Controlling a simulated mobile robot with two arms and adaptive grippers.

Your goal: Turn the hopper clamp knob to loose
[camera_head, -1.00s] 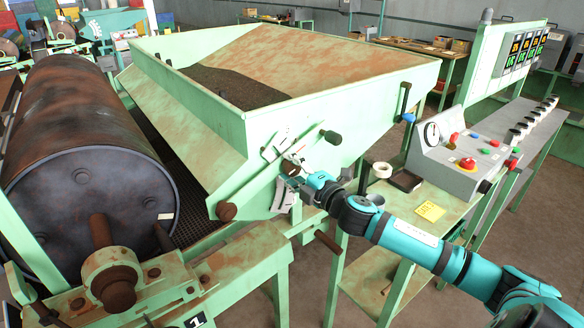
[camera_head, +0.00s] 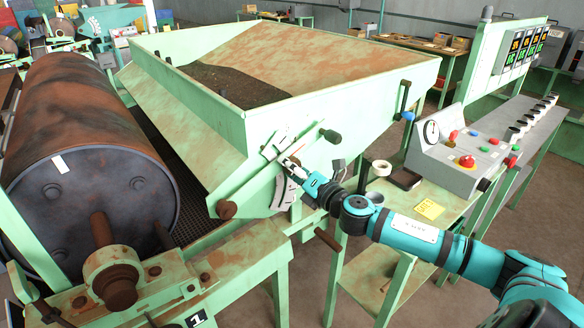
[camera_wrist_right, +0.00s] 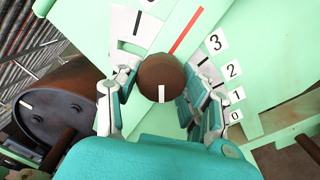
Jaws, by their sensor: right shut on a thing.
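A white scale numbered 0 to 3 (camera_wrist_right: 225,75) is right of the knob. A red line (camera_wrist_right: 186,30) lies above it. My left gripper is not in view.
A rusty drum (camera_head: 80,130) lies left of the hopper. A control panel (camera_head: 460,160) and a side table (camera_head: 400,215) stand at the right.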

